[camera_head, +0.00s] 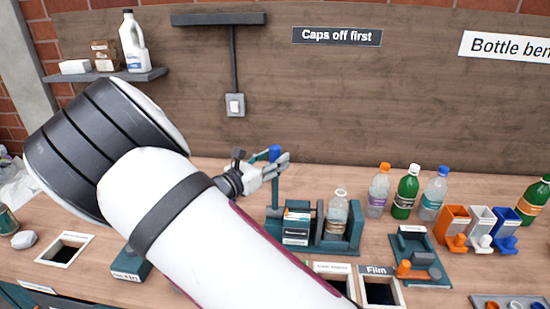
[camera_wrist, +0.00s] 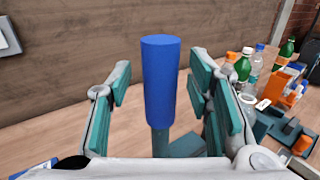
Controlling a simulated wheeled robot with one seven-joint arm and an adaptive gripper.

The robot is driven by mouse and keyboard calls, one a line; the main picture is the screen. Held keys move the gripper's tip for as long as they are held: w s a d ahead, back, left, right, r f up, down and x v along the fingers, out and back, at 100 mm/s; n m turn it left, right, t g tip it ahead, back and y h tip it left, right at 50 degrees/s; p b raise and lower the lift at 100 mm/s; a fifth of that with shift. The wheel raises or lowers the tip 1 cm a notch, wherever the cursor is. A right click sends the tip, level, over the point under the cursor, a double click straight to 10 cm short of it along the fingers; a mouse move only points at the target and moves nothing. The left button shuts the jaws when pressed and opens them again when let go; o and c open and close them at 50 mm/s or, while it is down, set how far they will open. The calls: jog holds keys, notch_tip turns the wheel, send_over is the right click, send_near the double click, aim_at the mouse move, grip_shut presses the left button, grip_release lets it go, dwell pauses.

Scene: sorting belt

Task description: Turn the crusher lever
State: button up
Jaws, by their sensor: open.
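The crusher lever has a blue cylindrical grip (camera_wrist: 161,80) on a teal shaft (camera_head: 275,190), and it stands upright at the back left of the teal crusher (camera_head: 323,245). The blue grip also shows in the head view (camera_head: 274,153). My gripper (camera_head: 272,166) is open at the lever's top. In the wrist view the fingers of my gripper (camera_wrist: 158,88) stand on either side of the blue grip, with a gap on the left and a smaller one on the right. A clear bottle (camera_head: 337,212) stands upright in the crusher. My arm hides part of the bench in front.
Several bottles (camera_head: 407,192) stand behind and right of the crusher. Orange, white and blue holders (camera_head: 480,230) stand farther right. A teal fixture (camera_head: 420,255) and the Film opening (camera_head: 380,290) lie front right.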

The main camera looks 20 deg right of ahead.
jog(key=shift+w+d, duration=0.3)
jog(key=shift+d, duration=0.2)
grip_shut()
